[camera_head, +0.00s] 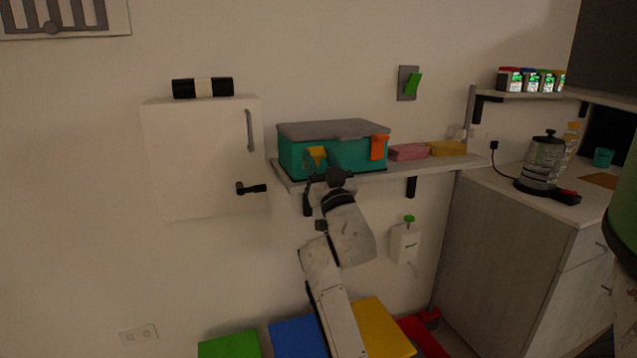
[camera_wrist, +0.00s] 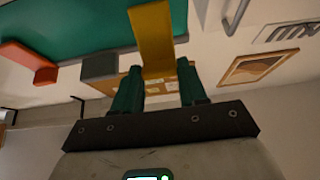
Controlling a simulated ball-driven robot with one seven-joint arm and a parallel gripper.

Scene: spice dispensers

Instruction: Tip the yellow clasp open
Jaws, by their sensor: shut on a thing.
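The teal box (camera_head: 345,155) with a grey lid (camera_head: 332,129) stands on the wall shelf, lid down. The yellow clasp (camera_head: 316,153) is on the left of its front. Its lower end stands out from the box. My gripper (camera_head: 322,177) is just below and in front of this clasp. In the wrist view the yellow clasp (camera_wrist: 152,38) runs down between the green fingers of my gripper (camera_wrist: 159,70), which is shut on its end. The orange clasp (camera_head: 379,147), on the box's right, hangs down; it also shows in the wrist view (camera_wrist: 28,60).
A pink block (camera_head: 408,152) and a yellow block (camera_head: 447,148) lie on the shelf (camera_head: 425,165) right of the box. A white cabinet (camera_head: 200,155) with a black handle is on the wall to the left. A soap dispenser (camera_head: 405,243) hangs below the shelf.

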